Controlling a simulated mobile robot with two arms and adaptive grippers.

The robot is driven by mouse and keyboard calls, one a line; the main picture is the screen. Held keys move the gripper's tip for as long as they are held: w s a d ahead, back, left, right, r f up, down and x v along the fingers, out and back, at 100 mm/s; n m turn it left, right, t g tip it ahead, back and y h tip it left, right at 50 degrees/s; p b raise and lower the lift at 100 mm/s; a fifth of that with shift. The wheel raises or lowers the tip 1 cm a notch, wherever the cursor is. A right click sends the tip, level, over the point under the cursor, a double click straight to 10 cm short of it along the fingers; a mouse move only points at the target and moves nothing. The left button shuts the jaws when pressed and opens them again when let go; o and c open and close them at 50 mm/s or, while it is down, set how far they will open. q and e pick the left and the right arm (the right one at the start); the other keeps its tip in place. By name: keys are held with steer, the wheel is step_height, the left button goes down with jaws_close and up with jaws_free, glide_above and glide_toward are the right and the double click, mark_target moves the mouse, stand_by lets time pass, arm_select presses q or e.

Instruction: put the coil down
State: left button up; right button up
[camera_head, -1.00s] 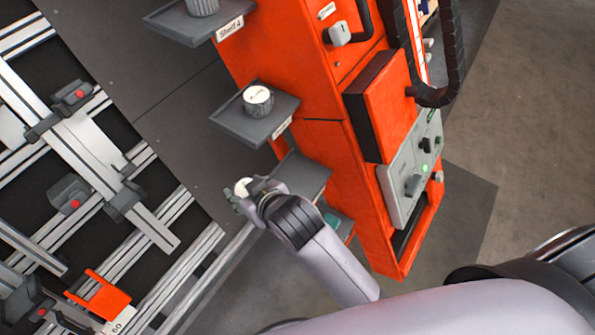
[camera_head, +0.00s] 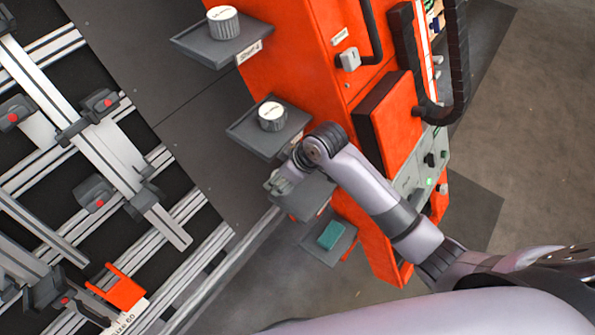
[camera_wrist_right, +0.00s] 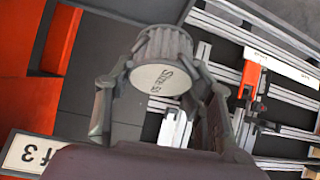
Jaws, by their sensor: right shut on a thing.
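The coil (camera_wrist_right: 165,45) is a grey ribbed cylinder with a pale end face marked "Size" and a number that is hard to read. In the wrist view my right gripper (camera_wrist_right: 160,88) is shut on it, one finger on each side. In the head view the right gripper (camera_head: 281,181) is beside the shelf (camera_head: 315,197) below the one bearing a white-topped coil. The held coil is mostly hidden there by the gripper, and I cannot tell whether it touches that shelf. My left gripper is not in view.
A coil (camera_head: 224,22) stands on the shelf labelled Shelf 4 (camera_head: 200,47); another coil (camera_head: 272,116) stands on the shelf below (camera_head: 245,137). A teal block (camera_head: 331,235) lies on the lowest shelf. An orange cabinet (camera_head: 385,115) stands right, a railed gantry (camera_head: 75,115) left.

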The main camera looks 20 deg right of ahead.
steer(key=w+d, duration=0.1)
steer(key=w+d+f+p, duration=0.1)
steer(key=d, duration=0.1)
steer(key=w+d+f, duration=0.1)
steer(key=shift+w+d, duration=0.4)
step_height(320, 180, down, 4)
steer(key=shift+s+r+p, duration=0.1)
steer(key=shift+p, duration=0.35)
steer(key=shift+f, duration=0.3)
steer(key=shift+w+d+f, duration=0.1)
steer(key=shift+w+f, duration=0.1)
steer(key=shift+f, duration=0.05)
steer(key=o, duration=1.4)
steer(key=v, duration=1.2)
steer(key=shift+s, duration=0.1)
